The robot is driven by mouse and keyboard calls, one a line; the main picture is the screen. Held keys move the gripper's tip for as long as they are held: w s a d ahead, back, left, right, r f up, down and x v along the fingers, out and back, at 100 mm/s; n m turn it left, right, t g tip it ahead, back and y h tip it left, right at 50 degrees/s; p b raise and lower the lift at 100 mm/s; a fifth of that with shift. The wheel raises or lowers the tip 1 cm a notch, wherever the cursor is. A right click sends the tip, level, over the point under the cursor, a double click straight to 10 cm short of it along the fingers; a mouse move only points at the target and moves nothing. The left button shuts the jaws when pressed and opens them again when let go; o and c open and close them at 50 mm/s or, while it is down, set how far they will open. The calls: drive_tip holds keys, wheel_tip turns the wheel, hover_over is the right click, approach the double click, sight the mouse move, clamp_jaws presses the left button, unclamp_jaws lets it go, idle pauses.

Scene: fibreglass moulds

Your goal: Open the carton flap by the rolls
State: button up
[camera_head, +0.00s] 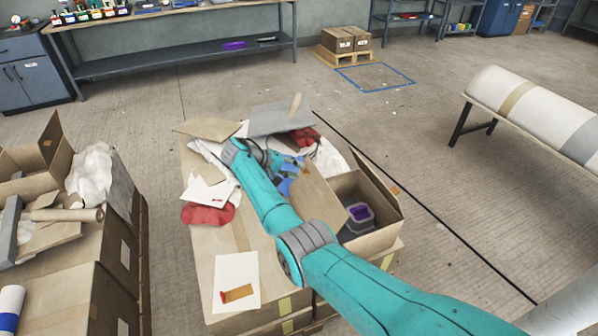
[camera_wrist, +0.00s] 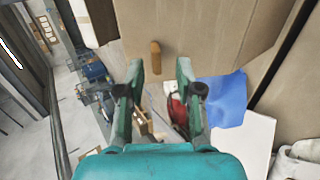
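An open carton (camera_head: 388,236) stands at the right of the central carton stack, with a grey and purple container (camera_head: 358,214) inside. A tan cardboard panel (camera_head: 318,193) slopes beside its opening. In the wrist view a brown cardboard panel (camera_wrist: 205,35) fills the top, with a short tan peg (camera_wrist: 155,57) before it. My gripper (camera_wrist: 156,78) is open, its fingers apart below the peg and nothing visibly held. In the head view my arm covers much of the stack, and I cannot make out the fingertips. A large banded white roll (camera_head: 500,93) lies on a stand at right.
Blue cloth (camera_wrist: 225,100) lies right of my gripper. Red cloth (camera_head: 208,214), loose papers (camera_head: 237,278) and a grey sheet (camera_head: 279,121) clutter the stack. Other cartons with a cardboard tube (camera_head: 82,214) stand at left. The floor between stack and large roll is clear.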

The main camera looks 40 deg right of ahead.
drive_tip(key=v, duration=0.9)
drive_tip(key=shift+a, duration=0.25)
drive_tip(key=shift+w+r, duration=0.1)
